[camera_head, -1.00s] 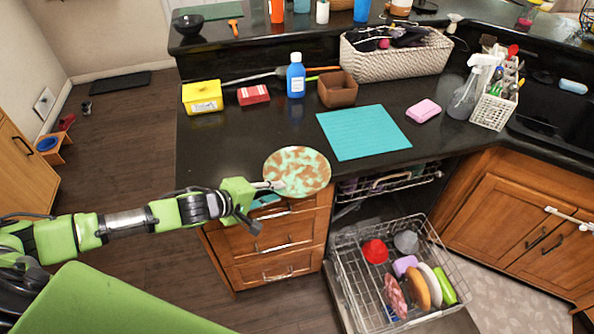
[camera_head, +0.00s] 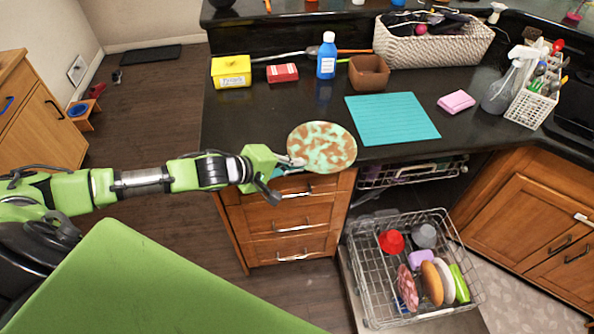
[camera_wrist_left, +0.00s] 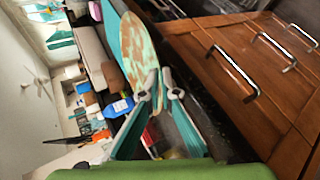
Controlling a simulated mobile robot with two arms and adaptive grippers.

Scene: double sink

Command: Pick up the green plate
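A round green plate with brown mottling (camera_head: 322,147) is at the front edge of the dark counter in the head view. It also shows in the left wrist view (camera_wrist_left: 137,52), seen at a steep angle between the fingers. My left gripper (camera_head: 292,161) is at the plate's near left rim. In the left wrist view its fingers (camera_wrist_left: 161,88) are on either side of the rim, closed on it. Whether the plate still touches the counter is hard to tell. My right gripper is not in view.
A teal mat (camera_head: 392,119), a brown bowl (camera_head: 369,73), a blue bottle (camera_head: 327,56) and a yellow box (camera_head: 231,71) are on the counter (camera_head: 255,120). The pulled-out dishwasher rack (camera_head: 363,290) holds several dishes, including a bright green one (camera_head: 460,283). Drawers are below the plate.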

